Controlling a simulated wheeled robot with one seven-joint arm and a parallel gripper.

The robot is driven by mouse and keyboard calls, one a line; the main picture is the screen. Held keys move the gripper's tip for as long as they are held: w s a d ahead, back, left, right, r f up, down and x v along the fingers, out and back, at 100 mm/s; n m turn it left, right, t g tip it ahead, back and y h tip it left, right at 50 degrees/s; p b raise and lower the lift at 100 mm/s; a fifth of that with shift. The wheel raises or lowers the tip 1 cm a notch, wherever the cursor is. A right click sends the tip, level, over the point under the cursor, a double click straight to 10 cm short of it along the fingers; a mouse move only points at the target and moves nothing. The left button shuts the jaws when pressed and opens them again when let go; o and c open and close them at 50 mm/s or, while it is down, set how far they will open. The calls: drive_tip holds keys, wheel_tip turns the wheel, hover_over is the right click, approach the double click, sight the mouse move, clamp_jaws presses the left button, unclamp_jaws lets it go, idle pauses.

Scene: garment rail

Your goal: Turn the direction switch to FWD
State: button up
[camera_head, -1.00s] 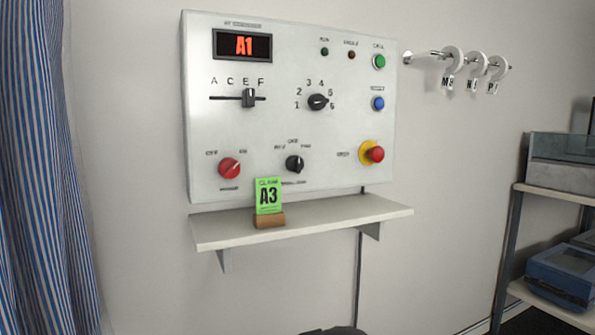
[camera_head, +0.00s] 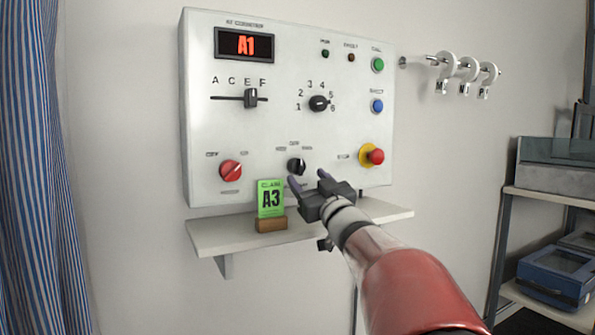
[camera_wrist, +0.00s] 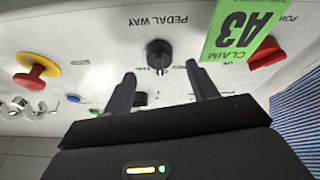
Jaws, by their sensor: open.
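The direction switch (camera_head: 296,165) is a black knob at the lower middle of the white control panel (camera_head: 225,120), with small labels to its left, top and right. Its pale pointer mark seems to point up at the middle label. In the wrist view, where the panel shows upside down, the switch (camera_wrist: 159,52) sits just beyond my fingertips, between them. My gripper (camera_head: 308,179) is open and empty, with its fingers toward the panel, just below and right of the switch in the head view. My gripper (camera_wrist: 160,72) does not visibly touch the knob.
A green A3 card (camera_head: 270,198) in a wooden block stands on the shelf (camera_head: 385,212) close by, left of my gripper. A red knob (camera_head: 231,171) is left of the switch. A red stop button (camera_head: 376,156) is to the right. A slider (camera_head: 251,98) and numbered selector (camera_head: 318,103) are above.

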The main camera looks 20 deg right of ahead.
sight(299, 170)
drive_tip(key=shift+p+x, duration=0.35)
drive_tip(key=shift+x, duration=1.8)
drive_tip(key=c, duration=1)
drive_tip(key=shift+m, duration=0.3)
drive_tip(key=m+h, duration=0.1)
drive_tip(key=m, duration=0.2)
drive_tip(key=m+h, duration=0.2)
drive_tip(key=m, duration=0.1)
drive_tip(key=shift+a+g, duration=0.2)
drive_tip(key=shift+g, duration=0.1)
drive_tip(key=shift+r+m+g+h+b, duration=0.1)
drive_tip(key=shift+m+g+h+b, duration=0.15)
drive_tip(key=shift+m+h, duration=0.6)
drive_tip(key=shift+m+g+h+b, duration=0.1)
drive_tip(key=shift+m+g+h, duration=0.15)
drive_tip(key=shift+m, duration=1.4)
